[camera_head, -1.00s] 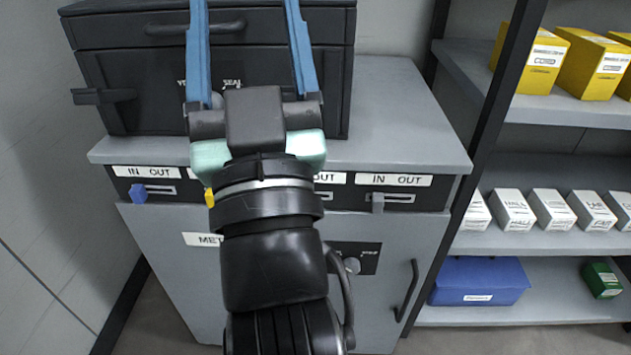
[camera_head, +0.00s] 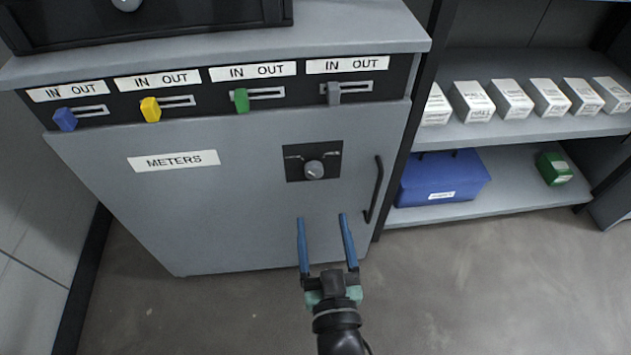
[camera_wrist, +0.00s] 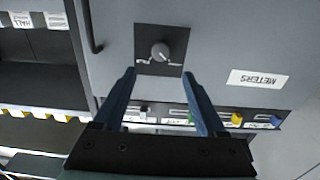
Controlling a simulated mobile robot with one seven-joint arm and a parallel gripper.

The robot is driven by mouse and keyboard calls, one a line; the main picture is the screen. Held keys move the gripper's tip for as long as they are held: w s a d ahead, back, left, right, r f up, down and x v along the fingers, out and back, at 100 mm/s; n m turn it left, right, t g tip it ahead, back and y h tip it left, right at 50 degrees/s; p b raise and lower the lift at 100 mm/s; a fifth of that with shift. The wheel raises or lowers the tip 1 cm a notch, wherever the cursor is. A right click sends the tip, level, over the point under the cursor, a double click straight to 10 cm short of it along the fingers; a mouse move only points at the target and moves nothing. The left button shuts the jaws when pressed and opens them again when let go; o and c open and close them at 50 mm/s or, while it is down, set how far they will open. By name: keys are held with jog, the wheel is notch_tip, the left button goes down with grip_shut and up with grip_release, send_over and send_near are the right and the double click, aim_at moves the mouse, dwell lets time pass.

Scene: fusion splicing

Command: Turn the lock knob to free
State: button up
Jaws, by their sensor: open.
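The lock knob (camera_head: 314,169) is a round grey knob on a black square plate on the front of the grey cabinet door (camera_head: 230,220). Small lettering on the plate is too small to read. In the wrist view the knob (camera_wrist: 160,51) shows upside down, ahead of and between my fingers. My gripper (camera_head: 322,217) is open and empty, with two blue fingers. It is below the knob in the head view and apart from it. The open fingertips also show in the wrist view (camera_wrist: 158,74).
A black bar handle (camera_head: 373,190) is right of the knob. Above the door are IN/OUT sliders: blue (camera_head: 65,119), yellow (camera_head: 150,109), green (camera_head: 241,100) and grey (camera_head: 333,93). Shelves with white boxes (camera_head: 510,98) and a blue box (camera_head: 443,178) stand at right. The floor in front is clear.

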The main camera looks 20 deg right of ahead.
aim_at(315, 175)
jog(key=b+x, duration=0.3)
jog(key=x, duration=0.7)
jog(key=shift+w+b, duration=0.25)
jog(key=shift+b, duration=0.15)
grip_shut()
